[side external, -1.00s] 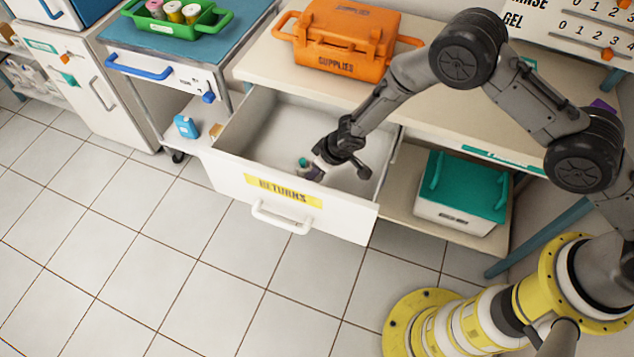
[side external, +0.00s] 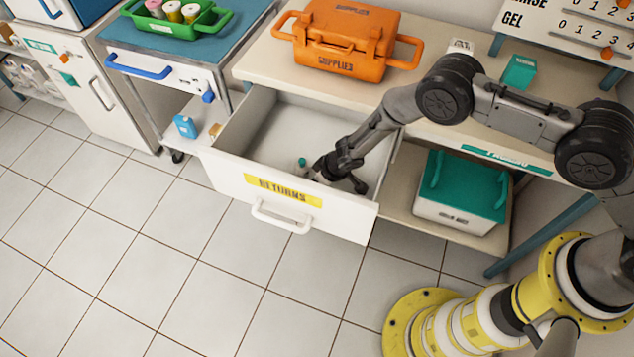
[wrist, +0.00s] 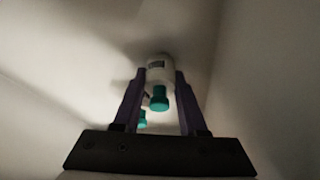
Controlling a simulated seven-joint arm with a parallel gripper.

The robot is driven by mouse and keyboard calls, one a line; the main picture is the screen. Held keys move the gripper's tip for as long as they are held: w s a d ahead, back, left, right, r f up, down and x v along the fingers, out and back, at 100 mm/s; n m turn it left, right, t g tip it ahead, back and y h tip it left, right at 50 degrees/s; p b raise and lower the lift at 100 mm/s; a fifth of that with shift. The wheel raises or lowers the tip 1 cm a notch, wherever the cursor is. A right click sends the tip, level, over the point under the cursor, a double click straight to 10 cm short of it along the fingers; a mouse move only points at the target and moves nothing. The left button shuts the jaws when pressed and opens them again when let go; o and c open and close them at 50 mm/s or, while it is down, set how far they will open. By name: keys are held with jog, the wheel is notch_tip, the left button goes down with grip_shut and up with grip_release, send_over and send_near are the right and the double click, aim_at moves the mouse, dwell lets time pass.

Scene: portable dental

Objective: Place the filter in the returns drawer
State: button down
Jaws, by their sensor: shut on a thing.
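The filter (wrist: 159,73) is a white cylinder with a teal cap and a dark label. In the wrist view it sits between the two fingers of my gripper (wrist: 158,82), which is shut on it. The returns drawer (side external: 228,180) is pulled open, with a yellow RETURNS label and a white handle on its front. In the side view my gripper (side external: 322,170) is down inside the drawer, behind its front wall. Only a small teal and white part of the filter (side external: 302,163) shows there. I cannot tell whether it touches the drawer floor.
An orange supplies case (side external: 345,40) stands on the counter above. A white bin with a teal lid (side external: 465,190) is on the lower shelf at right. A trolley (side external: 165,50) with a green tray (side external: 178,22) stands at left.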

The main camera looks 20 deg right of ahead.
jog(key=shift+f, duration=0.15)
jog(key=shift+c, duration=2.3)
grip_release()
jog(key=shift+r, duration=0.5)
jog(key=v, duration=1.1)
jog(key=shift+s, duration=0.2)
jog(key=shift+d+r, duration=0.1)
jog(key=shift+r, duration=0.05)
